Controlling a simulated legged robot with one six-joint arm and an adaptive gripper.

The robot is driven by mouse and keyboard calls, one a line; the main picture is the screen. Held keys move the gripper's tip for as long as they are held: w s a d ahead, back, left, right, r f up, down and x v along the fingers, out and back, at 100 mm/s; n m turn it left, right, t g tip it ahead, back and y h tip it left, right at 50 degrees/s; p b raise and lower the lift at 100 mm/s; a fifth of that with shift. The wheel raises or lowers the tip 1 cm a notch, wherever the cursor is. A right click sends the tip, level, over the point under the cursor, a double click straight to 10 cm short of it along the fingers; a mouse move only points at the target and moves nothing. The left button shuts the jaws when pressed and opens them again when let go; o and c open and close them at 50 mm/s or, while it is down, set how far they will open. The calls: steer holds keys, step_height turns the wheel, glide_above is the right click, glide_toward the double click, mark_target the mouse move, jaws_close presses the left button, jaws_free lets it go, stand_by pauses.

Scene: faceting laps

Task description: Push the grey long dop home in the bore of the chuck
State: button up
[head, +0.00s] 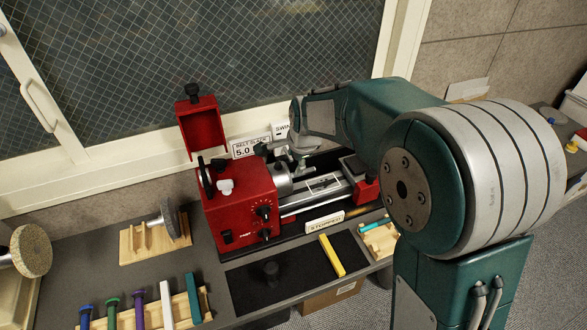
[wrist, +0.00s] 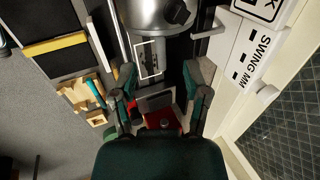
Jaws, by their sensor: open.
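The silver chuck (head: 283,178) sticks out to the right from the red lathe headstock (head: 240,205). In the wrist view the round chuck (wrist: 155,14) is at the top centre, beyond my fingertips, and its bore is not visible. My gripper (wrist: 161,94) is open, with one finger on each side of the lathe bed. In the head view my gripper (head: 298,157) is small, just right of and above the chuck, partly hidden by my arm. I cannot make out the grey long dop for certain in either view.
A red tailstock (head: 366,183) is at the right end of the bed. A raised red cover (head: 200,126) stands behind the headstock. A black mat with a yellow bar (head: 332,255) lies in front. A wooden rack (head: 180,308) holds several coloured pieces. The wall and window are close behind.

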steer(key=v, duration=0.3)
steer(key=shift+d+r, duration=0.1)
steer(key=shift+r, duration=0.05)
stand_by(0.4)
